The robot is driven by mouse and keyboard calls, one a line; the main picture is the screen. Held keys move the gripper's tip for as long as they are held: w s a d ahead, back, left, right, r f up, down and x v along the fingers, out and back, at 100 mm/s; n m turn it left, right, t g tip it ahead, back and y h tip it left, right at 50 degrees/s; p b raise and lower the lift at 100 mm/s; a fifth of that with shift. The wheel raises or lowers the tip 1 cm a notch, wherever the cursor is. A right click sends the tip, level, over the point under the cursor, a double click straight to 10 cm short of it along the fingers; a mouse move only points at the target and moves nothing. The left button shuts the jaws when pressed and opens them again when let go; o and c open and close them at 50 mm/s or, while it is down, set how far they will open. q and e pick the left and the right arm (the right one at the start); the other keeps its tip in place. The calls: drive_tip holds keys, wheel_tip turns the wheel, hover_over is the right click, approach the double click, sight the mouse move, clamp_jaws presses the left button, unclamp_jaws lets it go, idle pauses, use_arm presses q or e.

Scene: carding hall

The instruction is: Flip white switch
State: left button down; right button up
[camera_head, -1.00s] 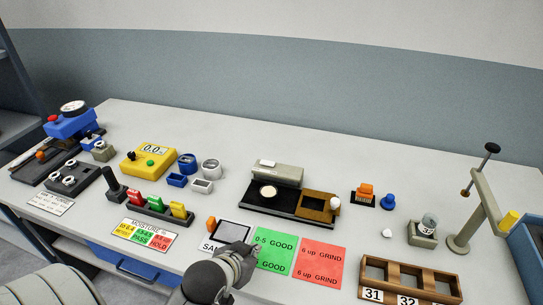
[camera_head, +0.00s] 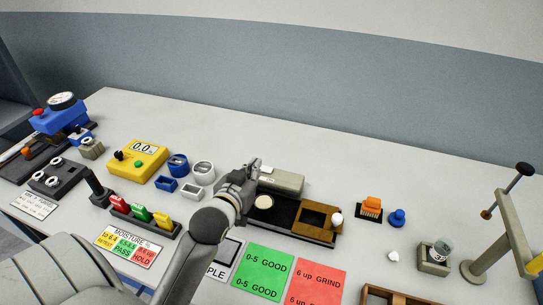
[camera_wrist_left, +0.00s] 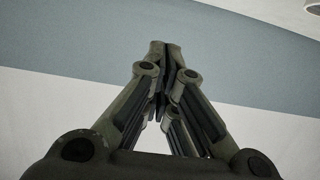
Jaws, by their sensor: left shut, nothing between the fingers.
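The white switch (camera_head: 267,169) sits on top of a grey box (camera_head: 283,181) at the back of a black tray unit (camera_head: 285,222), in the middle of the bench. My left gripper (camera_head: 252,166) is shut and empty, at the left end of the grey box, close beside the switch. I cannot tell whether it touches the switch. In the left wrist view the shut fingers (camera_wrist_left: 160,50) point towards the wall, and the switch does not show there. The gripper hides part of the grey box's left end. My right gripper is not in view.
A round pale disc (camera_head: 264,202) and a brown tray (camera_head: 312,215) with a white knob sit on the black unit. Blue and grey cups (camera_head: 203,170) stand left of my gripper. Green (camera_head: 262,271) and red (camera_head: 316,283) cards lie in front. The bench behind is clear.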

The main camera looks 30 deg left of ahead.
use_arm(q)
drive_tip(key=p, duration=0.2)
hover_over(264, 169)
drive_tip(key=d, duration=0.2)
drive_tip(key=shift+s+a+f, duration=0.15)
drive_tip(key=shift+s+f, duration=0.1)
drive_tip(key=shift+f, duration=0.25)
drive_tip(key=shift+s+a+f, duration=0.1)
drive_tip(key=shift+s+f, duration=0.1)
drive_tip(key=shift+f, duration=0.3)
wheel_tip(264, 169, down, 3)
drive_tip(key=shift+r, duration=0.15)
drive_tip(key=shift+s+f+p, duration=0.1)
drive_tip(key=shift+f+p, duration=0.25)
drive_tip(key=shift+f, duration=0.35)
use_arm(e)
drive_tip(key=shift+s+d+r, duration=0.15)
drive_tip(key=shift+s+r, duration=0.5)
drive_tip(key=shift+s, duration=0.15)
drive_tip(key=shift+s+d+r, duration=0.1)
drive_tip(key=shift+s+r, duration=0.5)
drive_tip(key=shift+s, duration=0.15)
